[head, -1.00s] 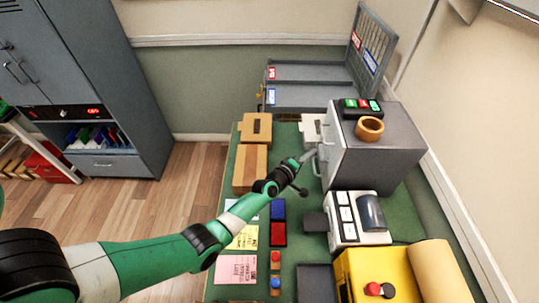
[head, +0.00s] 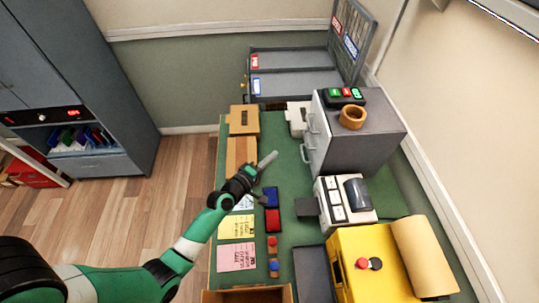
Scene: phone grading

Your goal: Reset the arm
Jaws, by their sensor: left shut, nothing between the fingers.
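My left arm comes in from the lower left, green with black joints. Its gripper (head: 268,160) is over the green table, beside the wooden block (head: 241,152) and left of the grey cabinet (head: 335,150). The fingers look closed together and hold nothing. The gripper is apart from the cabinet's handles. My right gripper is not in view.
A white device (head: 325,205) and a yellow machine (head: 345,290) stand at right. Two grey trays (head: 290,85) are at the back.

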